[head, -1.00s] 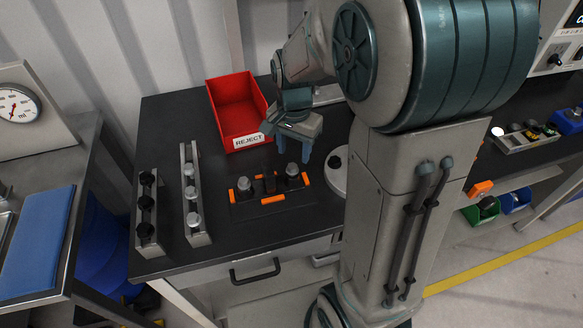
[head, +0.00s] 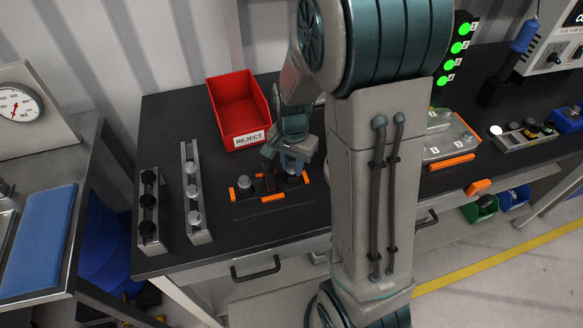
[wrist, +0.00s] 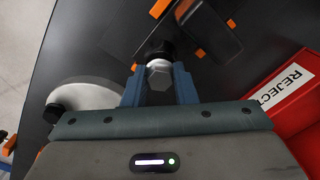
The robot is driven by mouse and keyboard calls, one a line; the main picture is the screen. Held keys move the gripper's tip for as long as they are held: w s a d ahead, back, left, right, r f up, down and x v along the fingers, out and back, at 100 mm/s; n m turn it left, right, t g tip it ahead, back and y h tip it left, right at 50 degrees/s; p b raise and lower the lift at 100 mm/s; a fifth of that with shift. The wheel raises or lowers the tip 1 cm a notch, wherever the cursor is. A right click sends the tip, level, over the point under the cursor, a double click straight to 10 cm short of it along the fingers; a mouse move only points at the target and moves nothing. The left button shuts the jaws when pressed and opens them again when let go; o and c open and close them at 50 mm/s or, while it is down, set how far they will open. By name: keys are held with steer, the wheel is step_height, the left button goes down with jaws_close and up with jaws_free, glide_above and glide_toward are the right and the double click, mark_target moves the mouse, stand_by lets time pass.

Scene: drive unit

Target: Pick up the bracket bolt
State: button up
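A dark fixture with orange corner pieces (head: 273,198) lies on the black bench in the head view. A bolt with a grey hex head and a dark collar, which I take as the bracket bolt (wrist: 158,76), stands upright at its right end. My gripper (wrist: 158,85) points down over it, with one blue finger on each side of the hex head. The fingers look closed up against the head, and the bolt still sits in the fixture. A similar bolt (head: 244,182) stands at the fixture's left end. In the head view my gripper partly hides the right bolt.
A red REJECT bin (head: 238,105) stands behind the fixture. Two racks of upright bolts, one grey (head: 203,236) and one dark (head: 150,245), are to the left. A pale round disc (wrist: 90,95) with a dark knob lies near my gripper.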

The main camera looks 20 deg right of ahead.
jaws_close()
